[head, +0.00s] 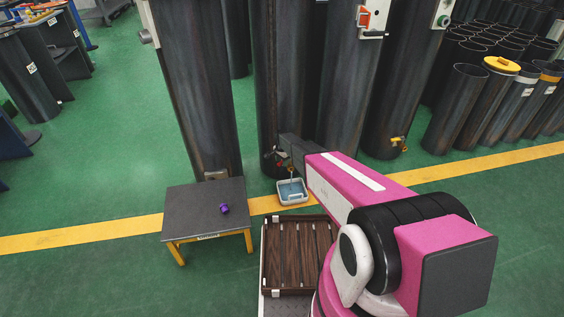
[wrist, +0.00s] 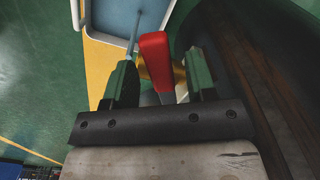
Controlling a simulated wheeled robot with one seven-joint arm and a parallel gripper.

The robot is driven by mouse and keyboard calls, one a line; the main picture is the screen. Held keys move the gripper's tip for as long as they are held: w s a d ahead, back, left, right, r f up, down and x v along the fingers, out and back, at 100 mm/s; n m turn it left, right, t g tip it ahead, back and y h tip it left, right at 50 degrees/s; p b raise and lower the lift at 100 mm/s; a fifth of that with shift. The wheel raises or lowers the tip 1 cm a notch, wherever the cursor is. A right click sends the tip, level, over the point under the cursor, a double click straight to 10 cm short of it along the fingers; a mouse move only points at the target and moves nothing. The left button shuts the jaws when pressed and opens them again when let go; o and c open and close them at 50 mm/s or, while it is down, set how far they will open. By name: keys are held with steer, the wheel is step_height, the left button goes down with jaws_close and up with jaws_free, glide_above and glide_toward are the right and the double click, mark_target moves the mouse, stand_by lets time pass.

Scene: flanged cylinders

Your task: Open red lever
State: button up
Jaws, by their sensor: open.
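The red lever (wrist: 154,50) is in the wrist view, in the middle, between the two fingers of my gripper (wrist: 159,66). My gripper is open around it, with a gap showing on the left. A brass-coloured fitting (wrist: 178,74) shows beside and behind the lever. In the head view, a small spot of red (head: 280,163) shows low on the dark cylinder (head: 280,80), next to the end of my arm. My gripper's fingers are too small to make out there. Whether a finger touches the lever cannot be told.
A blue-and-white tray (head: 292,191) lies on the floor below the lever. A small table (head: 190,205) with a purple object (head: 224,209) stands to the left. A brown slatted crate (head: 290,262) is nearer. Tall dark cylinders stand close on both sides.

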jaws_close()
steer(key=shift+s, duration=0.1)
steer(key=shift+s+d+n, duration=0.25)
steer(key=shift+d+n, duration=0.7)
steer(key=shift+n, duration=1)
steer(key=shift+s+d+n, duration=0.3)
steer(key=shift+d+n, duration=0.6)
steer(key=shift+n, duration=1)
steer(key=shift+s+d+n, duration=0.25)
steer(key=shift+d+n, duration=0.7)
steer(key=shift+n, duration=1)
jaws_free()
